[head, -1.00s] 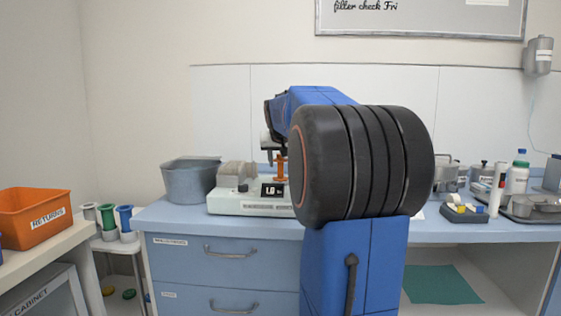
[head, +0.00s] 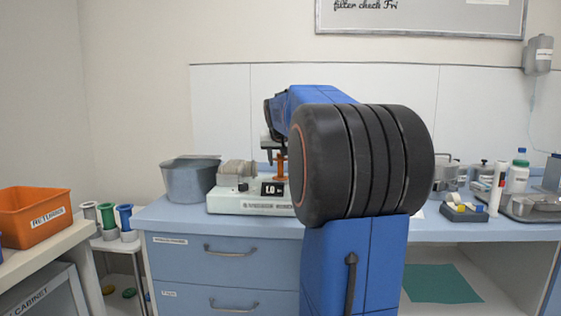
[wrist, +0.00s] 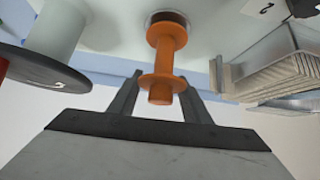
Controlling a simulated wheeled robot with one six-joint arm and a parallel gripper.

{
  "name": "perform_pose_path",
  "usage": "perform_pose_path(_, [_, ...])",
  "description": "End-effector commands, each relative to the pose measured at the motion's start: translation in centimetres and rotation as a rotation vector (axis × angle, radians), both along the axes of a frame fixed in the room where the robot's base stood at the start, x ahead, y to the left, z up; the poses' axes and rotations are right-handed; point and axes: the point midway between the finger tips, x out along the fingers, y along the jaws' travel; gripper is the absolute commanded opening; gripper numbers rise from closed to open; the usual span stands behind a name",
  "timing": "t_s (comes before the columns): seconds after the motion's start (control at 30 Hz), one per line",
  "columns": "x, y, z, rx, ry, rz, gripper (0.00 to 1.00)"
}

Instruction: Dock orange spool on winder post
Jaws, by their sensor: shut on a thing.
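The winder post itself is hidden. In the head view my gripper (head: 275,150) shows only in part beside the arm.
A grey bin (head: 190,183) stands left of the winder. A grey cylinder with a dark flange (wrist: 58,70) and a finned grey block (wrist: 270,68) flank my gripper. Several spools (head: 124,217) stand on a side stand, near an orange returns bin (head: 35,215). Bottles and trays fill the right counter.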

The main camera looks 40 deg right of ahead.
Motion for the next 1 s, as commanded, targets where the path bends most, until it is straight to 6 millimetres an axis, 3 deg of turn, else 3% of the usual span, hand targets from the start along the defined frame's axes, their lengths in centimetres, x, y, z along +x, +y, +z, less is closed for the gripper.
perform_pose_path(0.73, [0.0, 0.0, -1.2, 0.0, 0.0, 0.0, 0.22])
perform_pose_path(0.77, [0.0, 0.0, -1.1, 0.0, 0.0, 0.0, 0.51])
perform_pose_path(1.0, [0.0, 0.0, -1.1, 0.0, 0.0, 0.0, 0.52])
